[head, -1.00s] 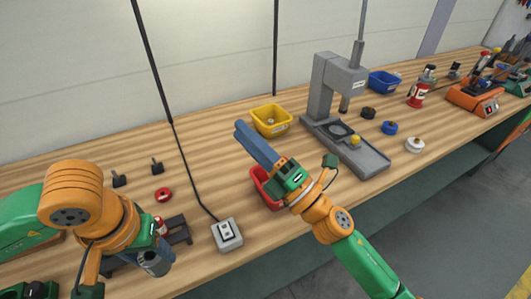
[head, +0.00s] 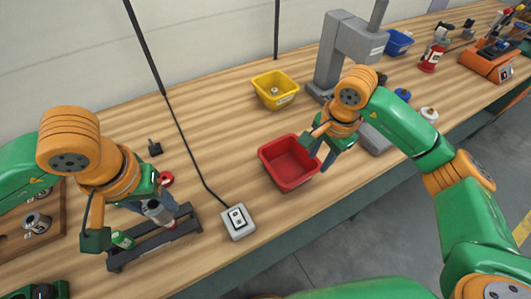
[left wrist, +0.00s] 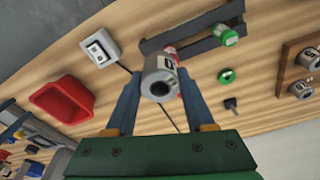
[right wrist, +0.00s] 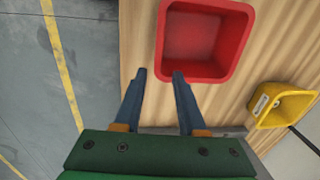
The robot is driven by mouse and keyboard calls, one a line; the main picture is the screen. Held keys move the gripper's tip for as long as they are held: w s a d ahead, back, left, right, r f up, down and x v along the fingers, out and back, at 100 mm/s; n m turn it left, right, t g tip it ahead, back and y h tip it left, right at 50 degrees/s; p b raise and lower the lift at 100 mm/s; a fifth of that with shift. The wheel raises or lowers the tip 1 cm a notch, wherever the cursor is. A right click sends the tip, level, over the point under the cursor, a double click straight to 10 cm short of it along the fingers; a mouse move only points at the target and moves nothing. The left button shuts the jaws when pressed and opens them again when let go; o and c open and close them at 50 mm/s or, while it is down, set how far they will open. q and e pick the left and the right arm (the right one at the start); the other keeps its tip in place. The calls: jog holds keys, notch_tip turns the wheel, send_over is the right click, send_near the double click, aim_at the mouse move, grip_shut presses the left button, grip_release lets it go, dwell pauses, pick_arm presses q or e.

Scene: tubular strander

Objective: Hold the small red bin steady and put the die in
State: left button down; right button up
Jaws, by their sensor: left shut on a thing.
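The small red bin (head: 288,164) stands empty on the bench, and it also shows in the right wrist view (right wrist: 205,42). My right gripper (right wrist: 159,75) is open at a corner of its rim, one finger overlapping the rim and the other outside; I cannot tell whether they touch. In the head view my right gripper (head: 318,158) is at the bin's right side. The die, a grey cylinder with a hole (left wrist: 160,80), is between the fingers of my left gripper (left wrist: 158,82), which is shut on it. The die also shows in the head view (head: 158,212), left of the bin.
A dark rack (head: 150,247) lies below my left gripper, with a green-topped piece (head: 122,240) at it. A grey switch box (head: 238,221) sits between rack and bin. A yellow bin (head: 275,90) and grey press (head: 345,50) stand behind.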

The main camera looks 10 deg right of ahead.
aim_at(312, 172)
jog(key=f, duration=0.2)
jog(key=f+p, duration=0.1)
jog(key=f, duration=0.4)
jog(key=shift+w+a+f, duration=0.2)
jog(key=shift+w+f, duration=0.15)
jog(key=shift+w, duration=0.05)
grip_shut()
dwell(1.8)
